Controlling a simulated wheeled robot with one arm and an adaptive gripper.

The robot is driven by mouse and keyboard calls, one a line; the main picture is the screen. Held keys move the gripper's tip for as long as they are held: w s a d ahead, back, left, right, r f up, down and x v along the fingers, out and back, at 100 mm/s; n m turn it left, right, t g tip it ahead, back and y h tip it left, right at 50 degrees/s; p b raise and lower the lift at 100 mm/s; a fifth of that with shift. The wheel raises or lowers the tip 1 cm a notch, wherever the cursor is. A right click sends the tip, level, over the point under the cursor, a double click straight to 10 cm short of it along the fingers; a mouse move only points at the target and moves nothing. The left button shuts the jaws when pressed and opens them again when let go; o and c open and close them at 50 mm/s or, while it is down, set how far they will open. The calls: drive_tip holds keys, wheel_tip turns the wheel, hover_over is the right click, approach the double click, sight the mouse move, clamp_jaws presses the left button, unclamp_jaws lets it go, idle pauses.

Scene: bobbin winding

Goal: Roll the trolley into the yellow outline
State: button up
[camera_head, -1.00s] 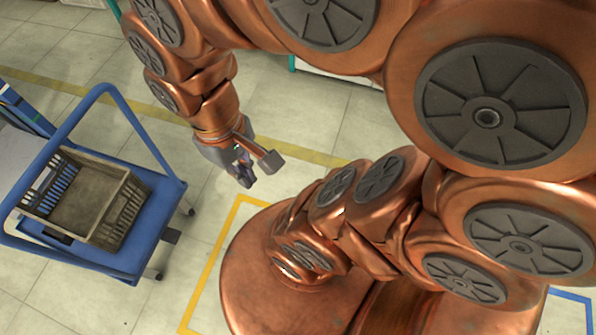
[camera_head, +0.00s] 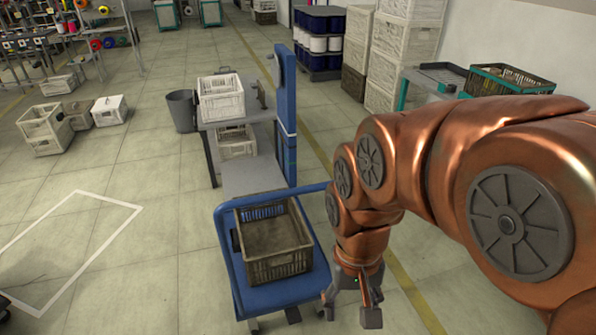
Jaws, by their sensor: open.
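The blue trolley (camera_head: 268,295) stands at the lower middle, with a brown-grey open crate (camera_head: 278,264) on its deck. Its blue push handle rises at the far side of the crate. My gripper (camera_head: 350,307) hangs open and empty, fingers down, just right of the trolley's front right corner. I cannot tell whether a finger touches the trolley. The yellow outline is not in view now. A plain yellow floor line (camera_head: 417,299) runs along the right, partly behind my arm.
A workbench (camera_head: 252,177) with white crates and a blue upright stands just behind the trolley. A dark bin (camera_head: 182,109) is left of it. A white floor outline (camera_head: 127,204) lies on the left. Stacked crates (camera_head: 402,45) line the right wall. Floor left of the trolley is clear.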

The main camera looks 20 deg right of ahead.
drive_tip(key=w+r+m+t+p, duration=0.3)
drive_tip(key=w+m, duration=0.6)
drive_tip(key=w, duration=1.1)
drive_tip(key=m+p, duration=0.3)
drive_tip(key=m, duration=0.3)
approach(289, 191)
drive_tip(key=shift+w+d+f, duration=0.1)
drive_tip(key=shift+w+f, duration=0.1)
drive_tip(key=shift+f, duration=1.3)
drive_tip(key=shift+w+f, duration=0.2)
drive_tip(key=shift+f, duration=1.3)
drive_tip(key=shift+w+f+b, duration=0.2)
drive_tip(key=shift+f+b, duration=0.3)
drive_tip(key=shift+f, duration=0.4)
drive_tip(key=shift+w+f+b, duration=0.25)
drive_tip(key=shift+f+b, duration=0.25)
drive_tip(key=shift+f, duration=0.45)
clamp_jaws()
